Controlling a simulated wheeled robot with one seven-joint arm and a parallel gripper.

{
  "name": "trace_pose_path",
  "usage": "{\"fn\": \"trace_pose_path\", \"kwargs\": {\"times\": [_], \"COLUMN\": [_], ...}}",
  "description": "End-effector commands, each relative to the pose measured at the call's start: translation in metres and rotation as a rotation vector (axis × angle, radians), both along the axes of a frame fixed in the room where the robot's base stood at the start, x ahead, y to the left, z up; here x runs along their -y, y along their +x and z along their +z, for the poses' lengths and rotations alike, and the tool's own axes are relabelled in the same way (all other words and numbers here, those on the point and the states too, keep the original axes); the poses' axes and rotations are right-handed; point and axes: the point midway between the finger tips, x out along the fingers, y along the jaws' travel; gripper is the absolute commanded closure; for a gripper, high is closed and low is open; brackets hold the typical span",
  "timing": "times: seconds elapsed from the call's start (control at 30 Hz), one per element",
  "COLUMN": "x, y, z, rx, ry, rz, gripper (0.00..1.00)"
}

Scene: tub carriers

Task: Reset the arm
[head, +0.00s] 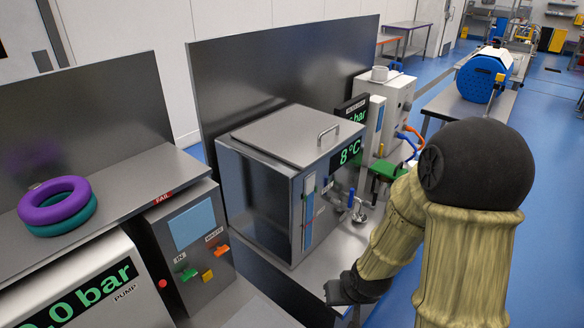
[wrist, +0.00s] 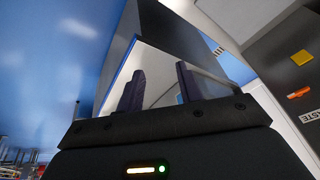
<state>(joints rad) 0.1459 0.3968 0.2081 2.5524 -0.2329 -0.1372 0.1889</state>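My gripper (wrist: 160,90) shows in the wrist view with its two dark fingers standing apart and nothing between them. In the head view my arm reaches down from the right side, and its dark wrist end (head: 358,287) is low in front of the steel bench, near its front edge. The fingertips are not clear in the head view. The gripper is apart from the machines and touches nothing that I can see.
A steel tank (head: 270,195) with an 8 °C display stands on the bench. A control panel (head: 190,245) with coloured switches is to its left. A purple ring (head: 54,200) lies on a teal ring (head: 60,226) on the left shelf.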

Motion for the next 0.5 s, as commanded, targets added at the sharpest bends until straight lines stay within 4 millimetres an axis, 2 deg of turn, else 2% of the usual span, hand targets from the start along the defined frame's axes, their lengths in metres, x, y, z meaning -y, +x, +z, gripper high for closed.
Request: {"fn": "trace_pose_path", "kwargs": {"times": [0.03, 0.3, 0.5], "x": [0.007, 0.031, 0.034], "y": [-0.003, -0.04, -0.059], "z": [0.014, 0.074, 0.094], "rx": [-0.001, -0.065, -0.098], "ry": [-0.033, -0.111, -0.102], "rz": [-0.008, -0.071, -0.091], "gripper": [0.64, 0.64, 0.64]}}
